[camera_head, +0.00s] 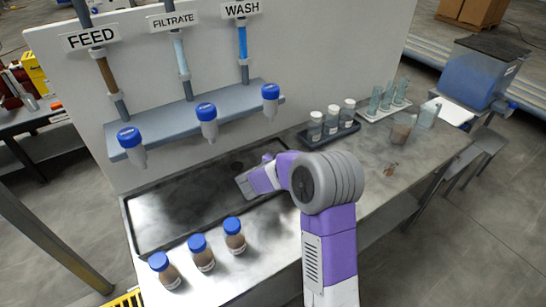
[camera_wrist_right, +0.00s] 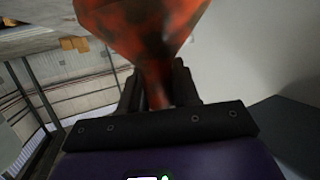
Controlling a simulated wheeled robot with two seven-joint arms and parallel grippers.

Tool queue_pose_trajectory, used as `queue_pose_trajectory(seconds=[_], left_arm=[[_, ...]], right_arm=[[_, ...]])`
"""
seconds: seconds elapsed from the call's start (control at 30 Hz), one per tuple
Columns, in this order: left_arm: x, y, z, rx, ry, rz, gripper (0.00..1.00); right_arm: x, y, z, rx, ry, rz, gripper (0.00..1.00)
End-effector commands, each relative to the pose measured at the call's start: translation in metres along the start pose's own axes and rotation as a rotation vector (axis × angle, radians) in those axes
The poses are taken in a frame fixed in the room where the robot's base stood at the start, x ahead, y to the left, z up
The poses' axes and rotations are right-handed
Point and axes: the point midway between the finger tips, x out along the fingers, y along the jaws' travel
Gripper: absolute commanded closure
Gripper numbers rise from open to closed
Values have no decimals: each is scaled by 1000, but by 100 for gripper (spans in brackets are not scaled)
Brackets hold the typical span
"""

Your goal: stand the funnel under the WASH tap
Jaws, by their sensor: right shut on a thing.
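The funnel (camera_wrist_right: 145,30), orange-red with dark blotches, shows in the right wrist view with its wide cone away from my wrist. My right gripper (camera_wrist_right: 157,85) is shut on its narrow stem. In the head view my right arm reaches over the dark tray, below and slightly left of the WASH tap (camera_head: 270,93). The funnel and the fingertips cannot be made out there. The WASH tap has a blue cap and a pale nozzle, under the WASH sign (camera_head: 242,9) and blue pipe. My left gripper is not in view.
The FILTRATE tap (camera_head: 207,115) and FEED tap (camera_head: 130,140) are left of it on the grey ledge (camera_head: 185,115). Three blue-capped brown bottles (camera_head: 198,250) stand along the front. The tray's left part (camera_head: 165,215) is clear.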

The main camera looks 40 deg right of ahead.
Motion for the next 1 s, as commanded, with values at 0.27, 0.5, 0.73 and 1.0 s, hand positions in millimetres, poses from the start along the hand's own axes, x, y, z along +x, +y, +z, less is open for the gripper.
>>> queue_pose_trajectory(seconds=[0.27,0.5,0.73,1.0], left_arm=[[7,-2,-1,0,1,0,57],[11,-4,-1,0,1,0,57],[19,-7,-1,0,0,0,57],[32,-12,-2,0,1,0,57]], right_arm=[[22,-55,-5,1,1,-1,99],[36,-93,-10,1,0,-1,99],[44,-97,8,-1,-1,-1,99],[53,-97,40,-4,-1,-1,99]])
